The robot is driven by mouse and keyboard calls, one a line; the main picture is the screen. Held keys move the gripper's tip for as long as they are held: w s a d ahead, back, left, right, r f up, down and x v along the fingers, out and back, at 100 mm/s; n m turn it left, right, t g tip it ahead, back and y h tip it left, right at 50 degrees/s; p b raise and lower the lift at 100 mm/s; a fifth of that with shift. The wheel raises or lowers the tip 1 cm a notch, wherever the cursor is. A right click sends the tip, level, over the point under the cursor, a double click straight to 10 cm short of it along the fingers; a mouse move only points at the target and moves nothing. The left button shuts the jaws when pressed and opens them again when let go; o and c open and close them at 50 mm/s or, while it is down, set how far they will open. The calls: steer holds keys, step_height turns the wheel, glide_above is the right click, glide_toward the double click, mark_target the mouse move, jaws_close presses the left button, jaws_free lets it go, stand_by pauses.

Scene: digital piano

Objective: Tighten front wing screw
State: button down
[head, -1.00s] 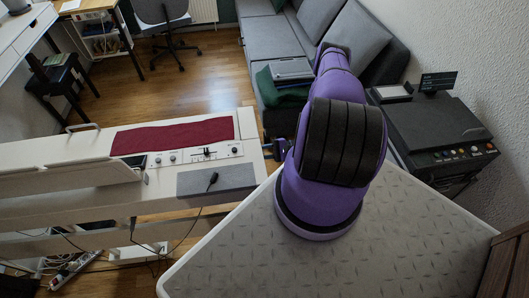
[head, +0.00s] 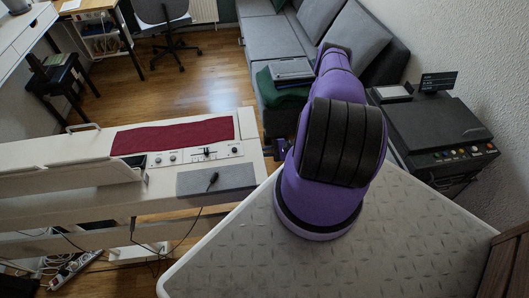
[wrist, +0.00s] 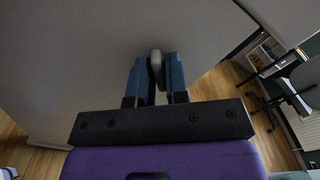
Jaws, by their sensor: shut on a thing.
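The front wing screw (wrist: 156,60) shows in the wrist view as a small pale grey knob against a broad grey panel (wrist: 90,60). My gripper (wrist: 157,72) has its two blue fingers shut on it, one on each side. The screw's wings and shaft are mostly hidden between the fingers, so I cannot tell how far in it sits. In the head view my gripper (head: 281,150) is mostly hidden behind my purple arm, beside the right end of the white digital piano (head: 255,143). The screw cannot be made out there.
A dark red cloth (head: 172,135) and a grey pad (head: 216,180) with a black cable plug lie on the piano. The grey sofa (head: 270,55) stands behind my arm. A black printer (head: 430,125) is at the right. Wooden floor (head: 200,85) is open behind the piano.

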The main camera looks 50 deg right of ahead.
steer(key=m, duration=2.6)
steer(key=shift+s, duration=0.1)
stand_by(0.5)
steer(key=c, duration=1.2)
jaws_free()
steer(key=v, duration=1.1)
steer(key=shift+r, duration=0.1)
